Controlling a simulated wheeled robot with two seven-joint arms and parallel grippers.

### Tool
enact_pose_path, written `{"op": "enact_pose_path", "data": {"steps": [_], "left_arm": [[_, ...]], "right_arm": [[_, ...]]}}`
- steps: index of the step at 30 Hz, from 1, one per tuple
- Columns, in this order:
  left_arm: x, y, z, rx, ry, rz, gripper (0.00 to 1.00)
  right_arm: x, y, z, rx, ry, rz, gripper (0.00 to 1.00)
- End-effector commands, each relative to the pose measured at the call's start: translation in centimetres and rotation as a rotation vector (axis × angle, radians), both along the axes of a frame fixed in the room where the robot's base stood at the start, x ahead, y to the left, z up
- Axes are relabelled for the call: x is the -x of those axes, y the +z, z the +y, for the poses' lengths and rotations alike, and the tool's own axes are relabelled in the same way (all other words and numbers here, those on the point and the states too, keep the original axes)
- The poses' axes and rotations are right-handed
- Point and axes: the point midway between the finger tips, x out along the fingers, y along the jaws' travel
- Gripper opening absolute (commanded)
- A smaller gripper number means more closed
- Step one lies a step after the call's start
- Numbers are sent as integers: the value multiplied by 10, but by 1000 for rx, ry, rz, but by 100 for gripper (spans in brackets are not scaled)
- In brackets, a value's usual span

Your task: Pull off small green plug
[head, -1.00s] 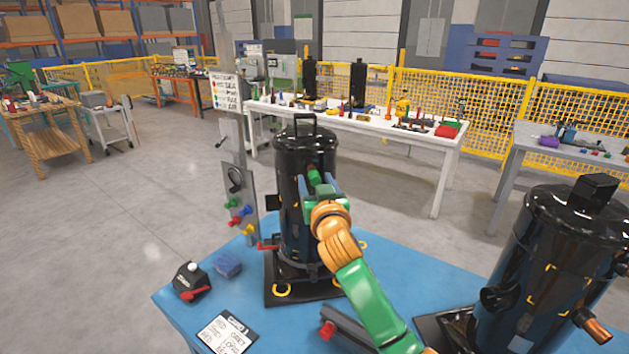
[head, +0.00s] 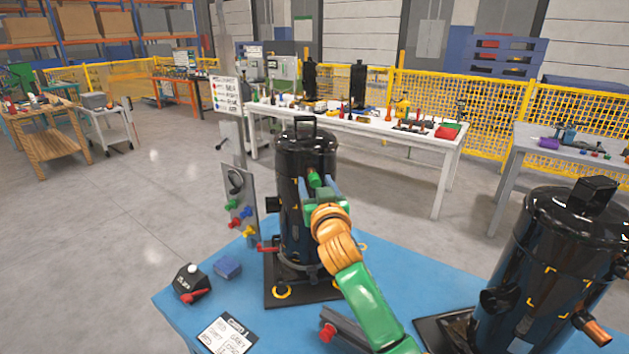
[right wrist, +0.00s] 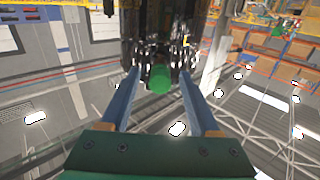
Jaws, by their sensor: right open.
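My right gripper (head: 318,183) is at the compressor, level with the plug. Its two blue fingers (right wrist: 157,80) are open, one on each side of the plug, with a visible gap on both sides. My left gripper is not in view.
A second black compressor (head: 550,265) stands at the right of the blue surface (head: 240,300). A grey board with coloured plugs (head: 239,203) stands left of the first compressor. A black box with a red lever (head: 190,282), a blue block (head: 228,267) and a printed card (head: 228,335) lie front left.

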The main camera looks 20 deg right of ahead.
Motion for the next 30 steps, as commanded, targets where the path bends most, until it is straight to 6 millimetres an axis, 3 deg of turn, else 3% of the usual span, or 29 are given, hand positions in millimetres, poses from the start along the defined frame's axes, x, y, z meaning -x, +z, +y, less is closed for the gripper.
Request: {"op": "enact_pose_path", "data": {"steps": [5, 9, 12, 30], "left_arm": [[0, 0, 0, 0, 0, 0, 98], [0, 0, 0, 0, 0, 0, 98], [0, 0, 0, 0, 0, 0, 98], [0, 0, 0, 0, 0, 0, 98]], "right_arm": [[0, 0, 0, 0, 0, 0, 60], [0, 0, 0, 0, 0, 0, 22], [0, 0, 0, 0, 0, 0, 0], [0, 1, 0, 0, 0, -1, 0]]}}
